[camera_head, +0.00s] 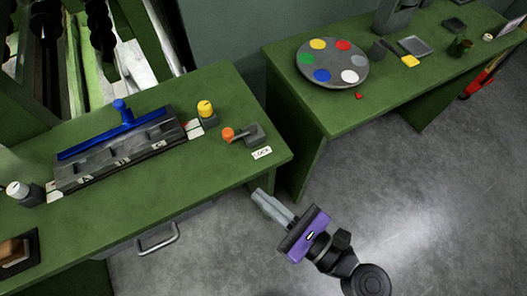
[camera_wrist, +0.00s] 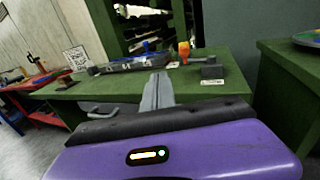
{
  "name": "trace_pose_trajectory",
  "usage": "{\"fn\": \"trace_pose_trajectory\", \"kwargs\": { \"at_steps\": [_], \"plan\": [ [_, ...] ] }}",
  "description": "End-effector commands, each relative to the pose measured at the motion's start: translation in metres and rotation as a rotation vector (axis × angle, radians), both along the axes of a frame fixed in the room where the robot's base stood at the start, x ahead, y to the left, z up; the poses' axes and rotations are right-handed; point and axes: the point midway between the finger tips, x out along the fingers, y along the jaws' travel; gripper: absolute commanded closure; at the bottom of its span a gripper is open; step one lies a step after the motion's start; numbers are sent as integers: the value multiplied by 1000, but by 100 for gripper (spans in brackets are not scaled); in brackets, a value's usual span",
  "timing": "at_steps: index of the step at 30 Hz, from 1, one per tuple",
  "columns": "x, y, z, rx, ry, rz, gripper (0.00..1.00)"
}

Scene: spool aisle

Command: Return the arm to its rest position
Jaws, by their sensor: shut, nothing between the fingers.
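My gripper (camera_head: 262,197) shows in the head view at the lower middle, with a purple body and grey fingers. Its fingers are together and empty. It is held over the grey floor, just off the front right corner of the left green table (camera_head: 190,190), apart from it. In the wrist view the closed fingers (camera_wrist: 157,82) point toward that table, and the purple housing fills the bottom of the picture.
On the left table are a grey block with a blue-handled bar (camera_head: 122,122), a yellow-topped knob (camera_head: 205,110) and an orange-knobbed lever (camera_head: 235,134). A right green table (camera_head: 380,110) holds a disc with coloured spots (camera_head: 332,66). The floor (camera_head: 400,190) at lower right is clear.

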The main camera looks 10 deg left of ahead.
Motion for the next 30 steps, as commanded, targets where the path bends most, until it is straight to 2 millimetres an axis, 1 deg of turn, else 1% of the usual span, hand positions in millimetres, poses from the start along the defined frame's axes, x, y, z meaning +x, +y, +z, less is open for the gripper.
{"fn": "trace_pose_trajectory", "kwargs": {
  "at_steps": [7, 9, 11, 14, 15, 17, 18, 20, 22, 25, 26, 27, 29, 30],
  "plan": [
    [0, 0, 0, 7, 10, 0, 100],
    [2, -1, 0, 34, 46, -8, 100],
    [5, -4, 5, 99, 105, -26, 100],
    [16, -15, 35, 336, 252, -68, 100],
    [16, -22, 48, 464, 335, -84, 100],
    [13, -38, 64, 673, 476, -107, 100],
    [10, -51, 72, 817, 574, -121, 100],
    [3, -71, 81, 1029, 715, -138, 100],
    [-7, -95, 86, 1276, 877, -154, 100],
    [-25, -130, 86, 1630, 1092, -174, 100],
    [-31, -140, 85, 1738, 1154, -179, 100],
    [-41, -152, 82, 1881, 1228, -184, 100],
    [-56, -169, 77, 2089, 1327, -192, 100],
    [-66, -178, 74, 2220, 1381, -197, 100]
  ]
}}
